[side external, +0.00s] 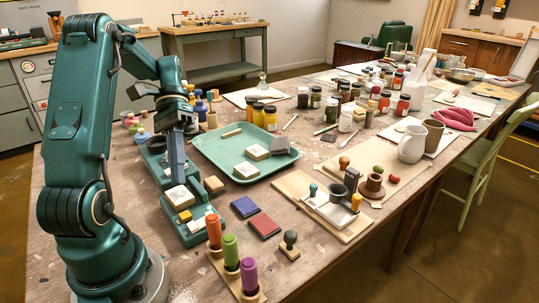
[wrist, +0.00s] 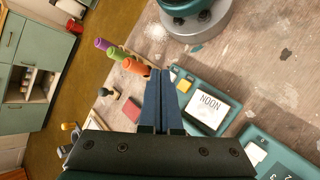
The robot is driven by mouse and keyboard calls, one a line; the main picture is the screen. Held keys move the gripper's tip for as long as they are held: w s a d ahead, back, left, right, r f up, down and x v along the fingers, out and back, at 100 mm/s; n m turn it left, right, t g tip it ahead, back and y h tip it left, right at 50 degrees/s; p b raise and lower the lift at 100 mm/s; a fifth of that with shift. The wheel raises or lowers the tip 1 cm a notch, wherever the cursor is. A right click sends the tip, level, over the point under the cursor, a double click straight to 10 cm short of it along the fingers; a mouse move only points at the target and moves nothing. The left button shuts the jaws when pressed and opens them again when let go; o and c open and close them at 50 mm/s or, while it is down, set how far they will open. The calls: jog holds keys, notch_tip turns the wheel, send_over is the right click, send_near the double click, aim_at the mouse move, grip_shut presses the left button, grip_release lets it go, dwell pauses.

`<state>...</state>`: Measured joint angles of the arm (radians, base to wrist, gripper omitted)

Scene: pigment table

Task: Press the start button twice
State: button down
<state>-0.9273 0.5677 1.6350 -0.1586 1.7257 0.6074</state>
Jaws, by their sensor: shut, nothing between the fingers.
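My gripper (side external: 178,182) points down over the near teal device (side external: 190,238), its fingers close together with nothing between them. In the wrist view my gripper (wrist: 163,72) has its two dark blue fingers side by side, with the tips beside the same device. That device carries a white plate reading "NOON" (wrist: 207,108) and a small yellow-orange square (wrist: 213,85), which also shows in the side view (side external: 185,216). I cannot read a start label, so I cannot tell which part is the start button. Contact between the tips and the device cannot be made out.
A second teal device (wrist: 275,145) lies beside the first. Orange, green and purple handled stamps (side external: 231,252) stand at the table's near edge. Blue (side external: 244,207) and red (side external: 264,225) ink pads lie to the right. A mint tray (side external: 215,150) with blocks sits behind.

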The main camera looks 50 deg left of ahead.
aim_at(187, 210)
notch_tip(187, 210, up, 3)
jog(key=shift+f, duration=0.1)
jog(key=shift+f, duration=4.45)
jog(key=shift+f, duration=0.2)
jog(key=shift+f, duration=0.2)
jog(key=shift+f, duration=0.45)
jog(key=shift+r, duration=0.9)
